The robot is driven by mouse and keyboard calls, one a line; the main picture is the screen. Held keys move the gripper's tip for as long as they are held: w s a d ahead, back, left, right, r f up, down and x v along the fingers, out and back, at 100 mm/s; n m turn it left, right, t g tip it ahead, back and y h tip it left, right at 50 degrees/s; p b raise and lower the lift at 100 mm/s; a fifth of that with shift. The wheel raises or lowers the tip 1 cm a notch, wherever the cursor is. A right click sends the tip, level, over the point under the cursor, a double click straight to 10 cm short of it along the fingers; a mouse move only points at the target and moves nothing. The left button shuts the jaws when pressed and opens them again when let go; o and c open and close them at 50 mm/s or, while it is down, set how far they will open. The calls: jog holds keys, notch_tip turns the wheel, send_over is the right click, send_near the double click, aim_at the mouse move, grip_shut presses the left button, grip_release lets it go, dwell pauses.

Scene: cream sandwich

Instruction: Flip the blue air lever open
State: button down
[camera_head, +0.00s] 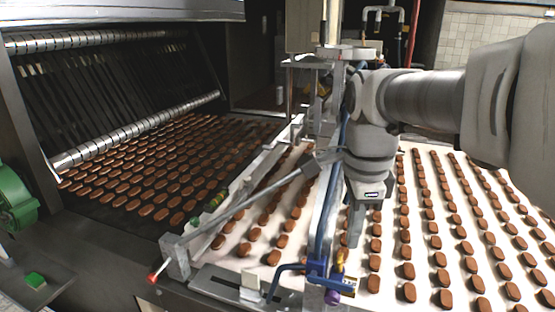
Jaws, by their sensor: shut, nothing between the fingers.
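A blue fitting (318,270) sits at the front end of a rail in the lower middle, with a bent blue bar (283,272) running left and down from it. I take this bar or the fitting for the air lever, but cannot tell which part turns. A yellow piece and a purple knob (332,297) are close beside the fitting. My gripper (354,238) is shut and empty, pointing down just right of the rail, above and a little right of the blue fitting. It looks apart from the lever, though depth is hard to judge.
Rows of brown biscuits lie on a dark belt (72,197) at left and a white belt (385,290) at right. A long grey rod (240,207) with a red tip crosses left of my gripper. A green motor (14,198) stands at far left. My arm covers the upper right.

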aim_at(341, 284)
jog(key=w+r+m, duration=0.1)
jog(key=m, duration=0.1)
jog(key=w+m+p, duration=0.1)
jog(key=shift+d+r+m+g, duration=0.1)
jog(key=shift+r+m+g, duration=0.3)
notch_tip(341, 284, down, 14)
jog(key=shift+f+p, duration=0.1)
jog(key=shift+p, duration=0.35)
jog(key=shift+d, duration=0.1)
dwell(0.4)
